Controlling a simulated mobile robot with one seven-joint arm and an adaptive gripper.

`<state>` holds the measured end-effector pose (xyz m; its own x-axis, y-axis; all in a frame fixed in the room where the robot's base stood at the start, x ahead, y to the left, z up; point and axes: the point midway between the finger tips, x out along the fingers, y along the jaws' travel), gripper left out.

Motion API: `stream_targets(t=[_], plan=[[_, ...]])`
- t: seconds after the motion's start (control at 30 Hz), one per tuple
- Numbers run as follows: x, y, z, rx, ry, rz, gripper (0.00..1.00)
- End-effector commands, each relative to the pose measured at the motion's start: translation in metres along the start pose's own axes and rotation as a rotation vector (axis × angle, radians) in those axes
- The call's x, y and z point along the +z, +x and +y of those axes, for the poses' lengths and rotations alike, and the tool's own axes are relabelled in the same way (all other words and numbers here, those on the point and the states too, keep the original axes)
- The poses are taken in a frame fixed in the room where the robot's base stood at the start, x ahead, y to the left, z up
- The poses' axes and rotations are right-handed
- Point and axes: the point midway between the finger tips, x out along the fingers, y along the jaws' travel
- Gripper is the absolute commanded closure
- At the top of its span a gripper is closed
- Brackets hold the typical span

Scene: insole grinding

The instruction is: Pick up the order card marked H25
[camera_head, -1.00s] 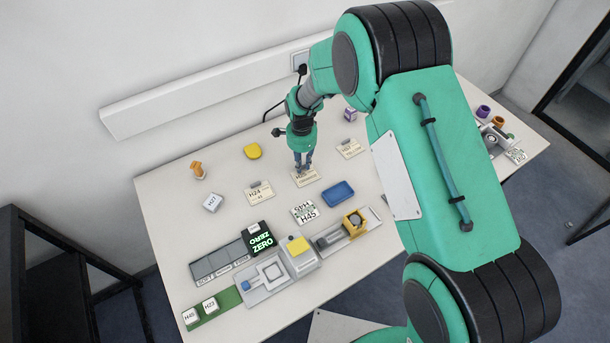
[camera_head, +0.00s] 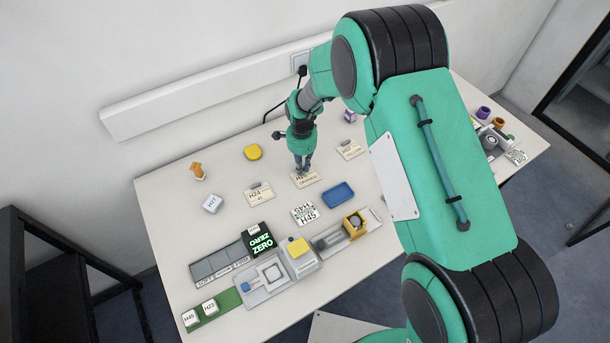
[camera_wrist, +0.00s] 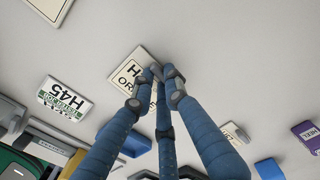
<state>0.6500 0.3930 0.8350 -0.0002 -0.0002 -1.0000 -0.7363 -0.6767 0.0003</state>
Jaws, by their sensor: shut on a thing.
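A cream order card (camera_head: 307,180) lies on the white table below my gripper (camera_head: 302,169). It also shows in the wrist view (camera_wrist: 130,68), where an H and the letters OR can be read; my fingers cover the rest, so the full number is hidden. My blue fingers (camera_wrist: 158,78) are shut at the card's edge. Any raised grip on the card is hidden behind the fingertips. The card appears flat, at or very near the table top. Another cream card, marked H24 (camera_head: 260,194), lies to the left. A third cream card (camera_head: 350,150) lies to the right.
A white H45 card (camera_head: 305,213) and a blue tray (camera_head: 339,194) lie in front.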

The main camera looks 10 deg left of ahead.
Motion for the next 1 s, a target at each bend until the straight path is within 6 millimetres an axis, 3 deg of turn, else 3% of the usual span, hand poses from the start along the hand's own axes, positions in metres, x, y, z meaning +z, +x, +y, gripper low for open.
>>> stream_targets(t=[0.37, 0.67, 1.0], plan=[[0.0, -0.006, 0.0, -0.001, 0.0, 0.0, 1.0], [0.0, -0.04, 0.001, -0.002, 0.0, 0.0, 1.0], [0.012, -0.043, 0.059, 0.0, 0.0, 0.0, 1.0]])
